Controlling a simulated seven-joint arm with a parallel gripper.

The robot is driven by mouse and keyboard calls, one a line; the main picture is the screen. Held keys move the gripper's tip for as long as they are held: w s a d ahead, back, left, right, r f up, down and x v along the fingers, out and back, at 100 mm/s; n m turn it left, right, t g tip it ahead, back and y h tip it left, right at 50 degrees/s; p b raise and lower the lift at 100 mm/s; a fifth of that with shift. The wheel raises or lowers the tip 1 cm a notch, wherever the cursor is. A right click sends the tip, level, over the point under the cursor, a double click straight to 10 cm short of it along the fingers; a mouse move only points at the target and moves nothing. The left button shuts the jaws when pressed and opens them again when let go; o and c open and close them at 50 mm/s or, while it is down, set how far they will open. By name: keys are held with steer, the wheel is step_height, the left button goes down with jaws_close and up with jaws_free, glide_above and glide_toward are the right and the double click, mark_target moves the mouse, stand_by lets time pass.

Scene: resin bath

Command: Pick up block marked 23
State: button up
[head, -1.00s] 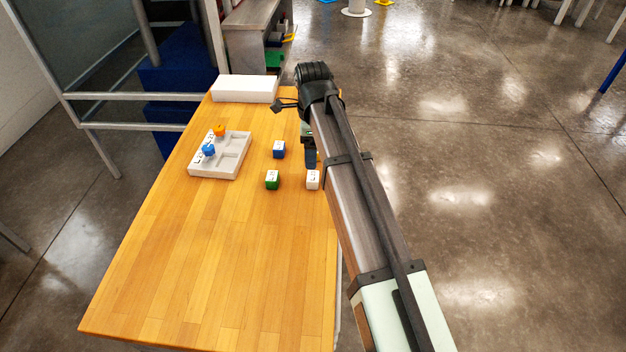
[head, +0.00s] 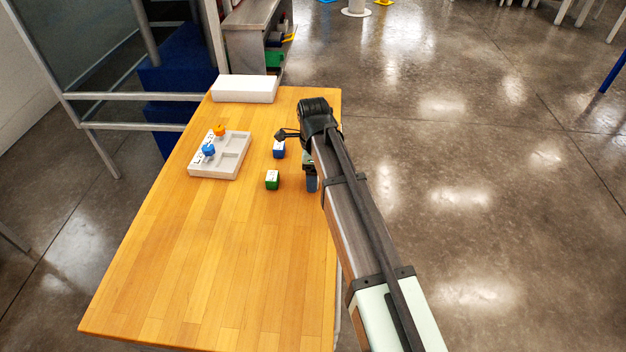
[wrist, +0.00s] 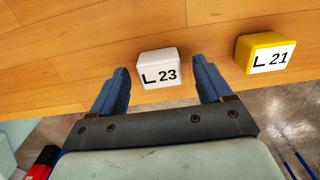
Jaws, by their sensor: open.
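The block marked 23 (wrist: 158,56) is white, with a label reading "L 23", and sits on the wooden table in the wrist view. My gripper (wrist: 160,70) is open, with one blue finger on each side of this block in the picture and a gap on both sides. Whether the fingertips are down at its height I cannot tell. In the head view my gripper (head: 311,184) is low over the table's right edge, and block 23 is hidden behind it.
A yellow block marked 21 (wrist: 252,45) stands right of the right finger. A green block (head: 272,180) and a blue block (head: 279,150) stand left of my gripper. A grey tray (head: 212,173) and a white box (head: 244,89) are farther left and back. The table's front is clear.

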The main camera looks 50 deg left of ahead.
steer(key=c, duration=1.2)
steer(key=shift+r, duration=0.1)
